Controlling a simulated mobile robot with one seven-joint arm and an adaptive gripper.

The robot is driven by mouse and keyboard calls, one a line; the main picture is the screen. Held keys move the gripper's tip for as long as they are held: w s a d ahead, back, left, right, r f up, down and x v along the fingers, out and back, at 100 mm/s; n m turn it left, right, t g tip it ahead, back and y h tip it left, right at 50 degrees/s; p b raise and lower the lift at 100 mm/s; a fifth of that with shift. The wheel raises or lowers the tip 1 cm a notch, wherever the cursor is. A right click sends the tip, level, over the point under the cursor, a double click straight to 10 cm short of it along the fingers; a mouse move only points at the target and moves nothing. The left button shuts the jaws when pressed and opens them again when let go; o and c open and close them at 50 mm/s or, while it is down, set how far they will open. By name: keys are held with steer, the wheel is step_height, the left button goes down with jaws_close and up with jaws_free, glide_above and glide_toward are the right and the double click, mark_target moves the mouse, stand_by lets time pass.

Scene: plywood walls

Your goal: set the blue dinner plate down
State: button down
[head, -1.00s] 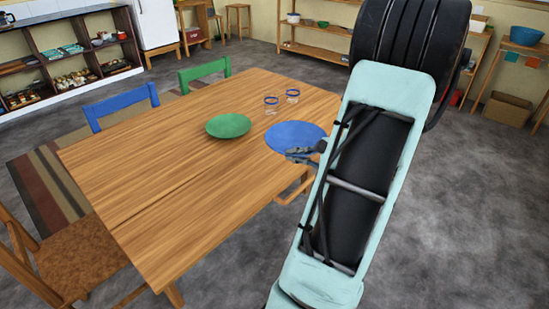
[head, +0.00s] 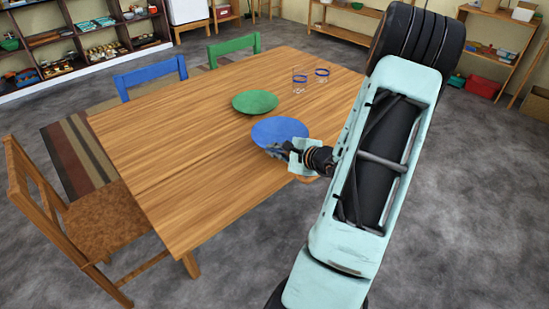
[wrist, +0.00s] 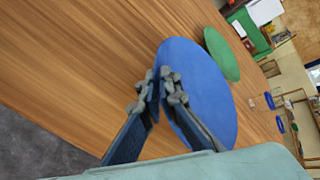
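The blue dinner plate (head: 280,130) is over the wooden table (head: 190,150), near its right edge. My gripper (head: 277,150) reaches in from the right and is shut on the plate's near rim. In the wrist view the two fingers (wrist: 158,88) sit on either side of the rim of the blue plate (wrist: 207,90), one over its face and one outside it. I cannot tell whether the plate's underside touches the tabletop.
A green plate (head: 255,101) lies just beyond the blue one. Two blue-rimmed glasses (head: 300,80) stand at the far right of the table. Chairs in blue (head: 150,76), green (head: 234,46) and brown (head: 70,215) surround it. The table's left half is clear.

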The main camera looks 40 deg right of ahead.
mark_target(274, 164)
steer(key=shift+f, duration=1.4)
steer(key=shift+f+b, duration=0.15)
steer(key=shift+b, duration=0.15)
steer(key=c, duration=2.4)
jaws_free()
steer(key=shift+s+r, duration=0.1)
steer(key=shift+r, duration=0.1)
steer(key=p+v, duration=0.1)
steer(key=v, duration=1.1)
steer(key=shift+f, duration=0.1)
